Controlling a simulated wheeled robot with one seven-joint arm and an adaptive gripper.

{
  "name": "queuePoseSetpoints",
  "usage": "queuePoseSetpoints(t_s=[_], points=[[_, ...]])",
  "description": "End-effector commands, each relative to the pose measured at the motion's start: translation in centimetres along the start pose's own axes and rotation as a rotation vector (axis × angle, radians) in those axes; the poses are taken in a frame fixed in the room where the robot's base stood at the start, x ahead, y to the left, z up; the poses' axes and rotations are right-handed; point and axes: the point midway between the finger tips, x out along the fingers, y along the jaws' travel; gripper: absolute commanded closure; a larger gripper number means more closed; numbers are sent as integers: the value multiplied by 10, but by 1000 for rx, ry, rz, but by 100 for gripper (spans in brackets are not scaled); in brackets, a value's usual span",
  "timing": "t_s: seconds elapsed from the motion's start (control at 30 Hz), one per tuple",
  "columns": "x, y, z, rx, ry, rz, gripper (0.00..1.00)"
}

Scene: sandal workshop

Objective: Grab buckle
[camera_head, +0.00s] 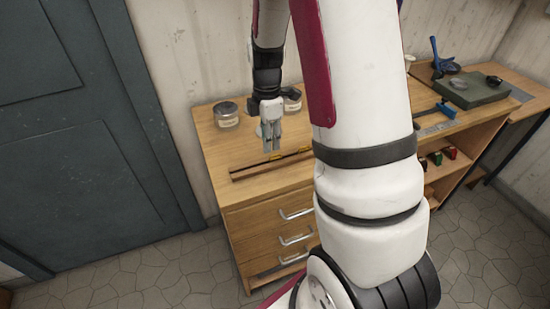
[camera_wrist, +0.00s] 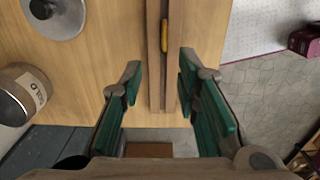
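I cannot make out a buckle for certain in either view. My gripper (camera_head: 268,148) hangs fingers-down over the left part of the wooden workbench (camera_head: 222,160). In the wrist view my gripper (camera_wrist: 159,60) is open, with its green-padded fingers wide apart and nothing between them. A long wooden strip (camera_wrist: 153,50) with a groove lies below, in line with the gap, and also shows in the head view (camera_head: 245,173). A small yellow piece (camera_wrist: 164,36) sits along the strip. My arm hides the middle of the bench.
A green block (camera_head: 470,92) with dark items, a blue tool (camera_head: 437,58) and a blue clamp (camera_head: 446,109) are at the right. Drawers (camera_head: 270,225) are below.

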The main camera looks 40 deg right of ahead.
Motion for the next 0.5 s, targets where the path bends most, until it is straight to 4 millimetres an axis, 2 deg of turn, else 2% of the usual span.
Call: queuePoseSetpoints(t_s=[0.17,0.5], points=[[10,-2,0,0,0,-1,71],[53,-6,0,0,0,-2,71]])
